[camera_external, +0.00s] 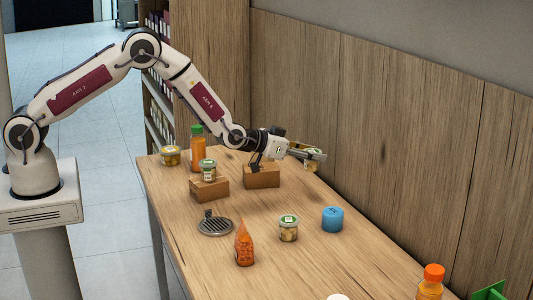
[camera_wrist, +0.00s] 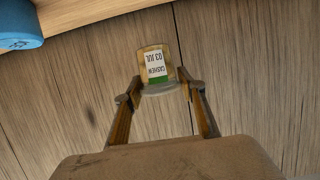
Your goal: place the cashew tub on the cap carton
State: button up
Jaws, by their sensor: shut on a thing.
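My gripper (camera_external: 314,154) reaches to the right above the table and is shut on the cashew tub (camera_external: 317,160). The tub is held clear of the table, near the wooden wall. One brown carton (camera_external: 262,177) stands below and left of my gripper with nothing seen on it. Another brown carton (camera_external: 209,190) stands farther left with a green-lidded tub (camera_external: 208,171) on top. I cannot read which is the cap carton.
An orange juice bottle (camera_external: 197,150) and a yellow tub (camera_external: 170,156) stand at the back left. A dark round strainer (camera_external: 215,227), an orange pouch (camera_external: 244,245), a lidded tub (camera_external: 288,230) and a blue cylinder (camera_external: 333,219) stand nearer. The wooden wall (camera_external: 400,140) bounds the right.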

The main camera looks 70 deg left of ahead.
jog(key=shift+w+a+r, duration=0.1)
jog(key=shift+a+r, duration=0.15)
jog(key=shift+r, duration=0.3)
jog(key=r, duration=0.1)
jog(key=a+r, duration=0.2)
jog(key=shift+s+a+n+y, duration=0.15)
jog(key=shift+s+n+y, duration=0.15)
jog(key=shift+n+y, duration=0.1)
jog(key=s+a+r+n+g+y, duration=0.1)
jog(key=s+a+n+y, duration=0.3)
jog(key=s+a, duration=0.5)
jog(key=a+r+y, duration=0.1)
jog(key=a, duration=0.3)
jog(key=shift+s+r+n+g+y, duration=0.15)
jog(key=shift+s+n+g+y, duration=0.15)
jog(key=shift+s+n+y, duration=0.1)
jog(key=shift+a, duration=0.1)
jog(key=shift+w+f, duration=0.1)
jog(key=shift+f, duration=3.05)
jog(key=shift+f, duration=0.15)
